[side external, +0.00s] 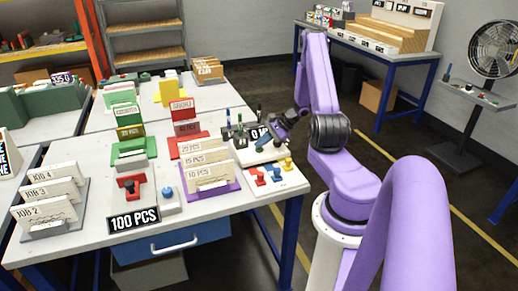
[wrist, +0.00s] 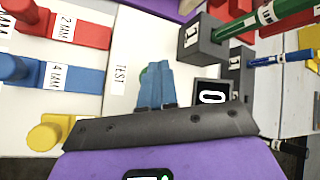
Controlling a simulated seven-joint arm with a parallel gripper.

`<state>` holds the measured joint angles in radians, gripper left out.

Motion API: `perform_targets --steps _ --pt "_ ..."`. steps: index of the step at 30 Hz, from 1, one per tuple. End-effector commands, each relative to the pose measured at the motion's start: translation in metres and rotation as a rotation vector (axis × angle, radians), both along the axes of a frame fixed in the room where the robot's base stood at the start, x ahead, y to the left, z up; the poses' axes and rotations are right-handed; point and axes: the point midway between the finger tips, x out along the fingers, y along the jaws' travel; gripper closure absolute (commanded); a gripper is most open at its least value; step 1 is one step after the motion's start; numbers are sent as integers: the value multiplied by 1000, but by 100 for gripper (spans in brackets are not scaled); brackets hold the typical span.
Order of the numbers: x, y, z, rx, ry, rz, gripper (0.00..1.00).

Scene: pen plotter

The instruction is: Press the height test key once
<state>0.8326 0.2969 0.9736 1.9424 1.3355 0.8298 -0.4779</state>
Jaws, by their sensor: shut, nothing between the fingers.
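In the wrist view the white label TEST (wrist: 120,77) lies on a white plate. A bit of a green key (wrist: 145,72) shows beside it, mostly hidden by my fingers. My gripper (wrist: 157,68) is shut and empty, with its blue fingertips over the green key; I cannot tell whether they touch it. The display (wrist: 211,93) shows 0.
Left of the fingers are a red 2 MM key (wrist: 80,30), a blue 4 MM key (wrist: 65,77) and a yellow key (wrist: 50,132). On the right, grey holders (wrist: 203,40) carry a green pen (wrist: 255,20) and a blue pen (wrist: 280,59). Card racks stand left of the plotter.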

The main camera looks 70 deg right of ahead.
Motion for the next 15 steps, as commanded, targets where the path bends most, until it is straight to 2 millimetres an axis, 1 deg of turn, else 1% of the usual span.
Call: perform_targets --steps 5,15 --pt "0 0 3 -1 1 0 100" --pt "-1 0 17 0 1 -1 100"
